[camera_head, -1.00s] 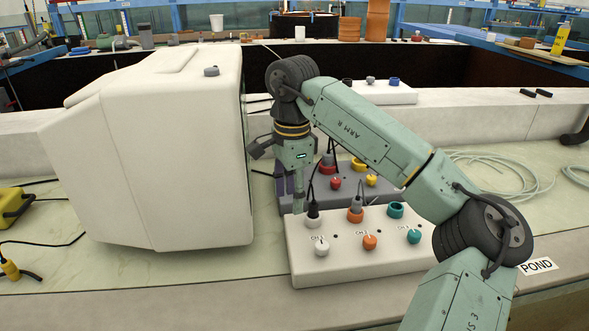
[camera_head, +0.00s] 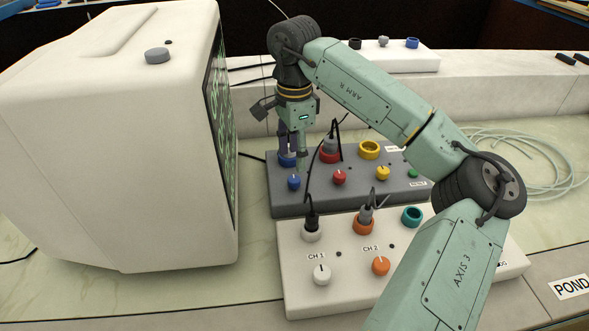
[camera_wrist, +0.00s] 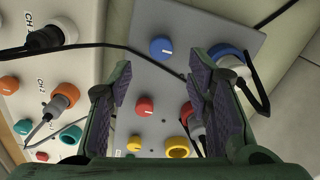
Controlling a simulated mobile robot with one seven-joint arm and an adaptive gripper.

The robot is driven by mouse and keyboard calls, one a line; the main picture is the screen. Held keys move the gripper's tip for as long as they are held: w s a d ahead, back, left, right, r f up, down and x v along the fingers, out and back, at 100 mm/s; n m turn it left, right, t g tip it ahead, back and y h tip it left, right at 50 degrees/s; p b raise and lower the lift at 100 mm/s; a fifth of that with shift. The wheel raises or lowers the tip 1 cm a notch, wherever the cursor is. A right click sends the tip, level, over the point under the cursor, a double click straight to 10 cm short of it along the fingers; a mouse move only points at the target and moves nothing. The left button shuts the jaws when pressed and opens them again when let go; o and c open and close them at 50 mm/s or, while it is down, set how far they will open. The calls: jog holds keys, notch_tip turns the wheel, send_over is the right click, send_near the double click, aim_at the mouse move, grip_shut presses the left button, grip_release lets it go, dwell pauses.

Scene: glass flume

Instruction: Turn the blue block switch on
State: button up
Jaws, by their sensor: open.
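The blue knob (camera_head: 293,182) sits at the left front of the grey panel (camera_head: 345,197). A white mark shows on its cap. In the wrist view the blue knob (camera_wrist: 161,48) lies just beyond the fingertips, in the gap between them. Behind it is a blue ring socket (camera_head: 286,161), partly hidden by my gripper in the head view. In the wrist view this socket (camera_wrist: 222,50) holds a grey plug with a black cable. My gripper (camera_head: 291,150) is open and empty, pointing down over the panel's left end. It also shows in the wrist view (camera_wrist: 160,68). Contact cannot be told.
On the same panel are red (camera_head: 339,177), yellow (camera_head: 382,173) and green knobs. The white panel (camera_head: 335,297) in front carries plugs and cables. A white-cased monitor (camera_head: 120,130) stands close on the left. A coiled hose (camera_head: 510,160) lies at the right.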

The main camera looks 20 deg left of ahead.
aim_at(294, 179)
notch_tip(294, 179, down, 7)
jog(key=shift+f+p, duration=0.1)
jog(key=shift+p, duration=0.65)
jog(key=shift+c, duration=0.5)
grip_shut()
